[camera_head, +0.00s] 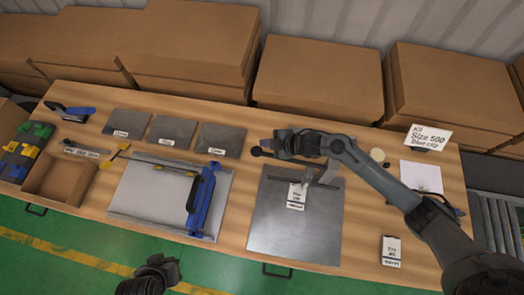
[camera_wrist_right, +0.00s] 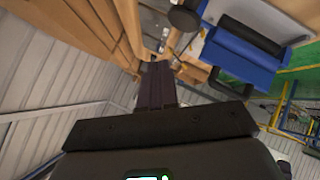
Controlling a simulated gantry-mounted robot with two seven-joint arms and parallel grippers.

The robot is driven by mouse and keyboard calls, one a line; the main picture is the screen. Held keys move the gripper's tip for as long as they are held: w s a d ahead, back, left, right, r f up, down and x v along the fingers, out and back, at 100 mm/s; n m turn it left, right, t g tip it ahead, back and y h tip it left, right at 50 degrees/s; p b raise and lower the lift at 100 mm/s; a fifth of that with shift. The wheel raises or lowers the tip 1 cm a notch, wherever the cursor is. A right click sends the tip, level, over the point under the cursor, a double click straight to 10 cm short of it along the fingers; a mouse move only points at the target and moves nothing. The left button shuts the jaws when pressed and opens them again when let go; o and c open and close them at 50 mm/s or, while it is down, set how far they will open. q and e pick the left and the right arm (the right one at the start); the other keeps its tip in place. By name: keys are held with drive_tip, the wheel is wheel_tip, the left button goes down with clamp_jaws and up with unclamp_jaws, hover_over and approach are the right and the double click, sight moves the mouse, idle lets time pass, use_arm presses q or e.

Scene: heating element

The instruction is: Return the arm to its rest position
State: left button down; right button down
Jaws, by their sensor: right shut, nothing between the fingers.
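My right arm comes in from the right in the head view. Its dark gripper (camera_head: 294,146) is over the back edge of the grey metal plate (camera_head: 270,225). In the right wrist view its dark fingers (camera_wrist_right: 156,84) are together with nothing between them. In the head view the fingertips are hard to make out. A dark part (camera_head: 148,280), which looks like my left arm, shows at the bottom edge; its jaws cannot be made out.
Several grey squares (camera_head: 172,131) lie behind. A kit sign (camera_head: 428,137) stands at the right. Cardboard boxes (camera_head: 318,80) line the back. An open box (camera_head: 60,178) is at the left.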

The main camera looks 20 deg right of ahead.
drive_tip(key=s+a+f+m, duration=0.2)
drive_tip(key=s+a, duration=0.3)
drive_tip(key=s, duration=0.3)
drive_tip(key=s+a+f+m, duration=0.2)
drive_tip(key=s+a+f, duration=0.15)
drive_tip(key=s, duration=0.45)
drive_tip(key=s+d+r+m+g+h, duration=0.4)
drive_tip(key=s+d+r+m+h, duration=0.2)
drive_tip(key=s+d+r+m, duration=0.4)
drive_tip(key=s+d+r, duration=0.1)
drive_tip(key=d+r, duration=0.1)
drive_tip(key=d, duration=0.1)
drive_tip(key=shift+d+m, duration=0.25)
drive_tip(key=shift+m, duration=0.15)
